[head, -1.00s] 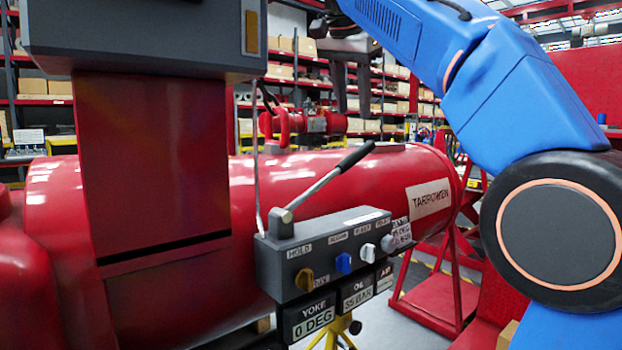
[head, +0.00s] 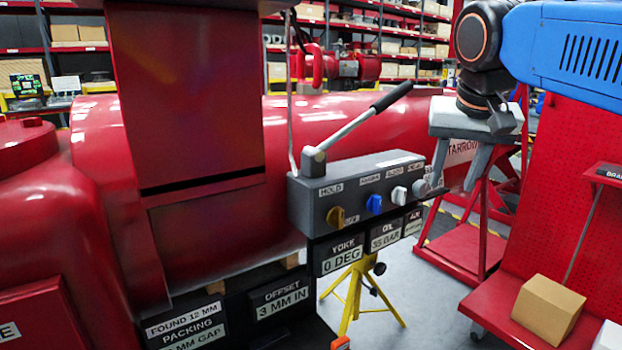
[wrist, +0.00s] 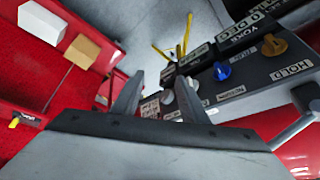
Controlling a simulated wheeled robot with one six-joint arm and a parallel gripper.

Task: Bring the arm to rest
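My gripper (head: 452,188) hangs fingers down at the right of the head view, below my blue arm. Its two grey fingers are apart with nothing between them. In the wrist view my gripper (wrist: 160,76) also shows a clear gap between its fingers. In the head view its left finger appears close to the grey knob at the right end of the control box (head: 355,190); I cannot tell whether they touch. The box carries a black-handled lever (head: 350,128) tilted up to the right, and orange, blue and white knobs. Its plates read YOKE 0 DEG and OIL 35 BAR.
The large red actuator cylinder (head: 330,112) lies behind the box. A yellow stand (head: 355,292) is below the box. A red bench (head: 492,308) with a cardboard box (head: 548,307) is at the lower right. Grey floor shows between stand and bench.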

